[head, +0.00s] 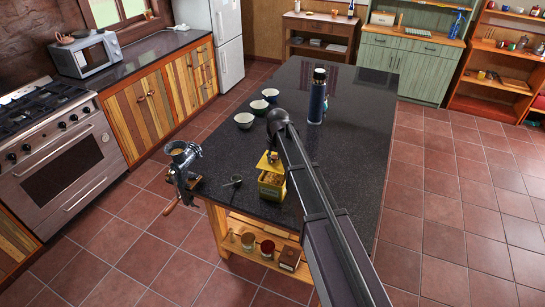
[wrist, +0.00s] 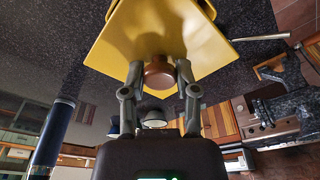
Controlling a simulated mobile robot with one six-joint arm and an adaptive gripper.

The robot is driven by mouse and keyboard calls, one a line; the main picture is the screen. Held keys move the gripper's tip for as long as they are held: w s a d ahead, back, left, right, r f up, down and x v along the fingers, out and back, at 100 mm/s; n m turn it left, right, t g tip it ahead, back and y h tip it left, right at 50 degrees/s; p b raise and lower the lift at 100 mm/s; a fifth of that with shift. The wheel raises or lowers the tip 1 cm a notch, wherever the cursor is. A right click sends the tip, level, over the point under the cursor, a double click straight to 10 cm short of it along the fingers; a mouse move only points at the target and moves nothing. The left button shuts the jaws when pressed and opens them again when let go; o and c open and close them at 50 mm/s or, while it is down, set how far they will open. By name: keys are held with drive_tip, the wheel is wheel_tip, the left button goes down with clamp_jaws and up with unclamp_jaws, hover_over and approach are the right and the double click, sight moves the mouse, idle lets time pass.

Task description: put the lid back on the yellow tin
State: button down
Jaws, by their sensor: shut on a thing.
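The yellow tin (head: 271,188) stands upright near the front edge of the dark island top in the head view, with a picture on its side. The yellow lid (wrist: 208,48) fills the upper middle of the wrist view as a square plate with a round brown knob (wrist: 159,78). My gripper (wrist: 160,74) is shut on that knob, one finger on each side. In the head view the lid (head: 267,161) shows at the top of the tin, beside my arm. I cannot tell whether it rests on the tin or is slightly above.
The island's right side is clear.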

drive_tip(key=shift+f+b, duration=2.4)
drive_tip(key=shift+f, duration=0.2)
drive_tip(key=shift+s, duration=0.2)
drive_tip(key=shift+f, duration=0.2)
idle(0.7)
drive_tip(key=shift+c, duration=1.4)
unclamp_jaws()
drive_tip(key=shift+o, duration=1.4)
